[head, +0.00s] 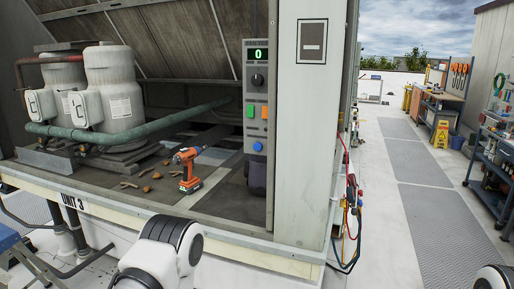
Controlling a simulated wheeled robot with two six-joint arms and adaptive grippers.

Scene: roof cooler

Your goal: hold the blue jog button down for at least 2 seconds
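The blue jog button (257,146) is a small round button low on the grey control panel (256,88). The panel's display (257,54) reads 0. A dark knob, a green button (250,111) and an orange button (265,112) sit between the display and the blue button. The blue button is uncovered, with nothing touching it. White arm parts of mine show at the bottom centre and bottom right corner. Neither of my grippers can be made out in the head view.
An orange drill (188,169) stands on the unit's ledge, left of the panel, near several small brown pieces. Two pale compressors (107,90) and a green pipe (130,131) are further left. A cream post (308,130) stands right of the panel. A walkway (425,200) is open at right.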

